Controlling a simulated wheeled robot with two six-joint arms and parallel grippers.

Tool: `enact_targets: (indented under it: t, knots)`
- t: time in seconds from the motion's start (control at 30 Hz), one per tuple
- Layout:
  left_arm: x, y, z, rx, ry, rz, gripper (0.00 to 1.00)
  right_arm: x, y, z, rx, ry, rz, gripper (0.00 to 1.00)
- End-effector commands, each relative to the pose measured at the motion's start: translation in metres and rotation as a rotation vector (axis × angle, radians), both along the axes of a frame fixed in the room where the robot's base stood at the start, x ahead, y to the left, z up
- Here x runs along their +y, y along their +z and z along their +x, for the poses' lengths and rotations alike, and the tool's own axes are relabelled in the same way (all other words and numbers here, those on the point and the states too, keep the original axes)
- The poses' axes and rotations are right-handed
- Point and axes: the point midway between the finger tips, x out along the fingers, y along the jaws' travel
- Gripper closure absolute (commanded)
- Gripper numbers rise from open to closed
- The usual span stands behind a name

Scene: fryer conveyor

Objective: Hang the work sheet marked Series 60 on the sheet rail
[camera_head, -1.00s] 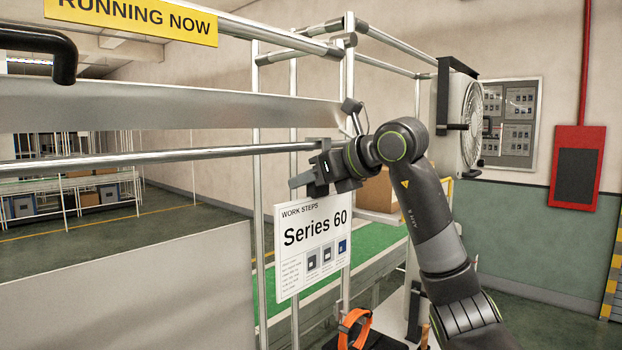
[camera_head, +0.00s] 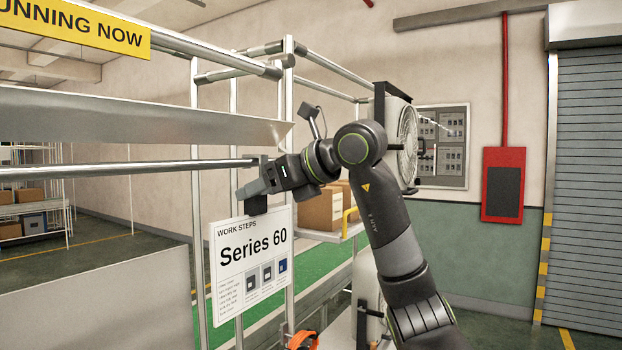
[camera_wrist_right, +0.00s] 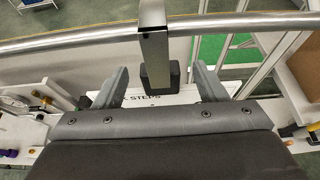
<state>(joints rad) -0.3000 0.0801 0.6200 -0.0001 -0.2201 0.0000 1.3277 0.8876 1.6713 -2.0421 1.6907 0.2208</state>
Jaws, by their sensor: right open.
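The white work sheet (camera_head: 235,285) marked "WORK STEPS Series 60" hangs upright below the sheet rail (camera_head: 110,169), near the rail's right end. In the right wrist view, its metal hanger (camera_wrist_right: 153,45) crosses the rail (camera_wrist_right: 60,44) and runs down to a dark clip (camera_wrist_right: 158,77) at the sheet's top edge. My right gripper (camera_head: 257,188) is at this clip, above the sheet. In the right wrist view, its fingers (camera_wrist_right: 158,88) are open, one on each side of the clip, with visible gaps. My left gripper is not in view.
A slanted metal panel (camera_head: 130,122) runs above the rail, below a yellow "RUNNING NOW" sign (camera_head: 85,28). Frame posts (camera_head: 290,120) stand close behind the sheet. Cardboard boxes (camera_head: 320,210) and a fan (camera_head: 407,145) are beyond my right arm.

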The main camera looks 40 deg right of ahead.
Motion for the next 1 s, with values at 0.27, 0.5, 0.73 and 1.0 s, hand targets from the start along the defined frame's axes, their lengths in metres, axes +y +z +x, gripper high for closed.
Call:
enact_targets:
  t: [0.27,0.5,0.73,1.0]
  knots:
    - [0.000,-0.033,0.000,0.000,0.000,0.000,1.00,-0.025,0.024,-0.061,-0.007,-0.003,-0.001,0.35]
    - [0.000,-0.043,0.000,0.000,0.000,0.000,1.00,-0.040,0.043,-0.098,-0.004,-0.002,0.001,0.35]
    - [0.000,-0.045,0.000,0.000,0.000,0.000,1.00,-0.045,0.049,-0.110,-0.001,0.000,0.000,0.35]
    - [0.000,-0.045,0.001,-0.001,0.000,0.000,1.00,-0.045,0.050,-0.110,-0.001,0.000,0.000,0.35]
